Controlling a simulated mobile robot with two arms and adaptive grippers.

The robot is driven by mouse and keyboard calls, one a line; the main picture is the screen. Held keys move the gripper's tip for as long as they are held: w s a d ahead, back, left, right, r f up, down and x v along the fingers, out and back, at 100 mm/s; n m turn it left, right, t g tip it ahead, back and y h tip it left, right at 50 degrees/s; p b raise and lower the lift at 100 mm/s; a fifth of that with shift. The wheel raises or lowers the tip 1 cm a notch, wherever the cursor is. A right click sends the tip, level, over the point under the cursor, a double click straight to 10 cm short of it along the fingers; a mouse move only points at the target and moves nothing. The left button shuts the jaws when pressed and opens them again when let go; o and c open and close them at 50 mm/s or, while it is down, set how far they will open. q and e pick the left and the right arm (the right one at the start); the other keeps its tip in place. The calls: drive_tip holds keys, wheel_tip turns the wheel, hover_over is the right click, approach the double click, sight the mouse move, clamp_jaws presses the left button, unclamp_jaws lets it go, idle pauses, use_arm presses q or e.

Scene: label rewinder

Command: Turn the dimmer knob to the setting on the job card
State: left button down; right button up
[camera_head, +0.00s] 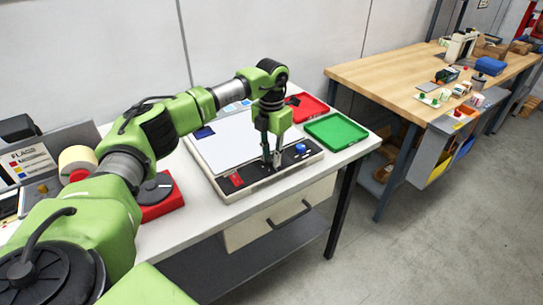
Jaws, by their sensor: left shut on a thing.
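A light box with a pale top (232,145) lies on the white table, with a dark control strip (255,181) along its front edge. The strip carries a red switch (236,180) at the left and a blue button or knob (300,148) at the right. My left gripper (274,164) points down at the middle of the strip, between these two. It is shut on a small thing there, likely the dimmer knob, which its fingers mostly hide. The knob's setting cannot be read. I cannot single out the job card. My right gripper is out of view.
A green tray (336,131) and a red tray (308,108) lie right of and behind the box. A red-based device (157,205), a tape roll (77,160) and a printed sign (30,162) stand left. A wooden bench (395,80) is at the right, beyond open floor.

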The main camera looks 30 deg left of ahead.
sight(271, 159)
use_arm(q)
drive_tip(key=shift+m, duration=0.4)
drive_tip(key=c, duration=1.8)
unclamp_jaws()
wheel_tip(271, 159, up, 12)
drive_tip(key=shift+r, duration=0.1)
